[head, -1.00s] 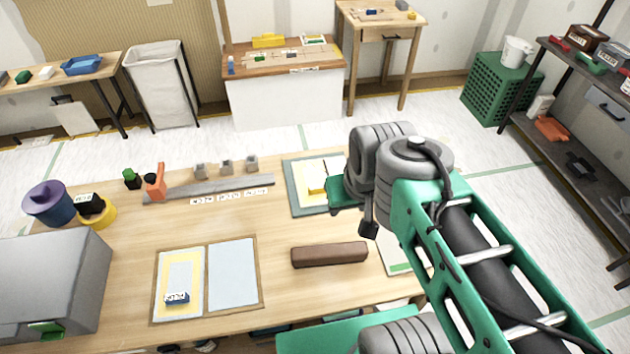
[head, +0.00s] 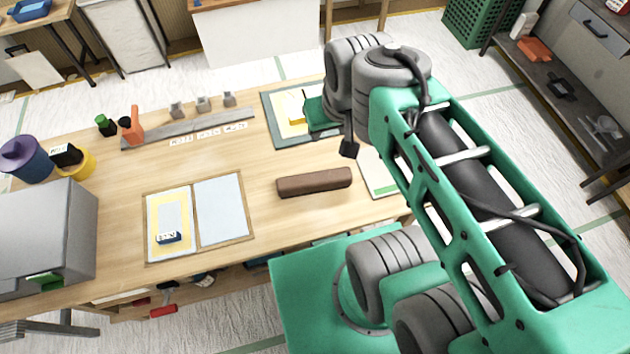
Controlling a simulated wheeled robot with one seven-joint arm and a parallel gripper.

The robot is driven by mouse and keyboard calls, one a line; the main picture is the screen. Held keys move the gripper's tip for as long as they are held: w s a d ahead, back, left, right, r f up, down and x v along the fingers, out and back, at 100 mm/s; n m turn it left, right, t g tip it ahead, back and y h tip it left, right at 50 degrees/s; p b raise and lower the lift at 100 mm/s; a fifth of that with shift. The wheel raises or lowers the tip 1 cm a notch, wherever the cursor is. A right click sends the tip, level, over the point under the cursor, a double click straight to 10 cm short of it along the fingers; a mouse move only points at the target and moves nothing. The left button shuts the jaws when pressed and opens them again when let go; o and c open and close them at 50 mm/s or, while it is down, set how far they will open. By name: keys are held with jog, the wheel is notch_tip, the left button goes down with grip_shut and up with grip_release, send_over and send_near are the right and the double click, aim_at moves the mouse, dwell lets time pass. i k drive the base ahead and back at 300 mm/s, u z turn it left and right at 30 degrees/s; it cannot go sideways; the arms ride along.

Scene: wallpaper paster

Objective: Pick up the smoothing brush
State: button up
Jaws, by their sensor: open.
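A long brown block-like bar (head: 314,182), which may be the smoothing brush, lies on the wooden table (head: 110,215) near its front edge. No bristles show on it, so I cannot tell for sure. My gripper (head: 348,149) is mostly hidden behind my grey and green wrist; one dark finger-like part shows just behind the bar's right end. It is open, and nothing shows in it. It appears apart from the bar.
A framed two-panel board (head: 222,207) lies left of the bar. A green mat (head: 275,127) with a yellow item lies behind it, partly covered by my arm. A grey strip (head: 185,132) with small blocks runs along the back. A grey box (head: 50,235) stands at left.

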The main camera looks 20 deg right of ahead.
aim_at(298, 185)
jog(key=k, duration=0.5)
jog(key=u, duration=2.5)
jog(key=k, duration=0.9)
jog(key=z, duration=0.8)
jog(key=i, duration=0.5)
jog(key=u, duration=0.05)
